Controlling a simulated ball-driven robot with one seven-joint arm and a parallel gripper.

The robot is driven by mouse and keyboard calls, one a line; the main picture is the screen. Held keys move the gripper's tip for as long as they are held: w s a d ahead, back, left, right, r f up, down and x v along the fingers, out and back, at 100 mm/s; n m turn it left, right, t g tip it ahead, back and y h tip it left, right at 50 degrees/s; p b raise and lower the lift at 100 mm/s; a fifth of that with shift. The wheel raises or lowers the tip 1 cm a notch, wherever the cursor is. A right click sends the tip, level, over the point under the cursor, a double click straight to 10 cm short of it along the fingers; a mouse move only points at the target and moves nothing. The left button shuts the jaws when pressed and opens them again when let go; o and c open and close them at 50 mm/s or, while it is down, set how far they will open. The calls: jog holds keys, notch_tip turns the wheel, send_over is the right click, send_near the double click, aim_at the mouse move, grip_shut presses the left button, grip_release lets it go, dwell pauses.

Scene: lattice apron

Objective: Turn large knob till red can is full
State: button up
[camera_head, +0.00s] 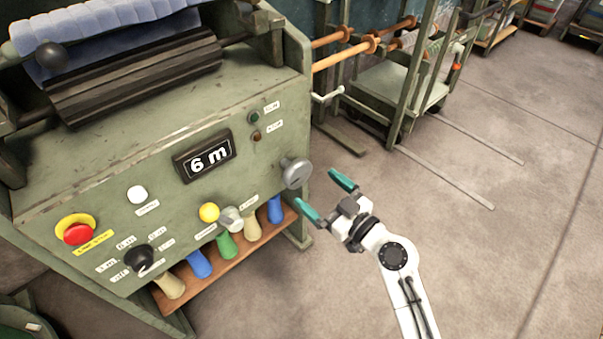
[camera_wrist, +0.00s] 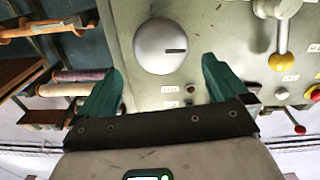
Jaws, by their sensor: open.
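The large grey round knob (camera_head: 295,173) sits at the right end of the green machine's front panel. In the wrist view the knob (camera_wrist: 160,46) faces me, with a short dark mark on its right side. My gripper (camera_head: 314,187) is open and empty just right of the knob. In the wrist view its teal fingers stand either side of and below the knob, and I see no contact. I see no red can in either view.
The panel also carries a red stop button (camera_head: 78,234), a black selector (camera_head: 139,258), a white button (camera_head: 137,194) and a yellow ball (camera_head: 209,212). Several coloured spools stand on a wooden shelf (camera_head: 235,262) below. A rack (camera_head: 400,85) stands behind; floor at right is clear.

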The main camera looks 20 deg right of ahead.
aim_at(301, 176)
jog(key=x, duration=0.8)
jog(key=shift+w+a+f, duration=0.1)
jog(key=shift+c, duration=0.4)
jog(key=c, duration=0.7)
jog(key=shift+m, duration=0.4)
